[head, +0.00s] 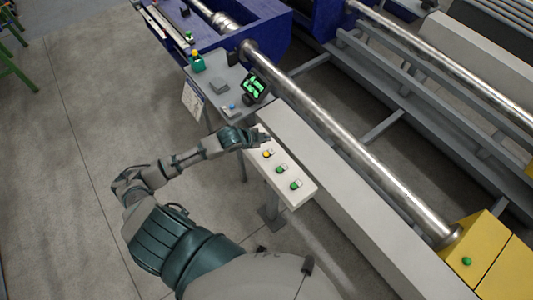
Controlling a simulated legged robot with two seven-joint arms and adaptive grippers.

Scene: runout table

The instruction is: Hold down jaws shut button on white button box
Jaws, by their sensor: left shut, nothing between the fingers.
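The white button box (303,189) stands on a post in front of the runout table. Its sloped top carries a yellow button (267,154) and two green buttons, a middle one (281,170) and a near one (295,185), each with a small pale part beside it. My left gripper (262,137) is shut and empty over the far end of the box, just beyond the yellow button. The gripper hides that end of the box, and I cannot tell whether its fingertips touch a button there. My right gripper is not in view.
A long metal bar (350,142) lies along the runout table behind the box. A grey side table with a small green-lit screen (254,88) stands beyond my gripper. A yellow block (476,245) is at the lower right.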

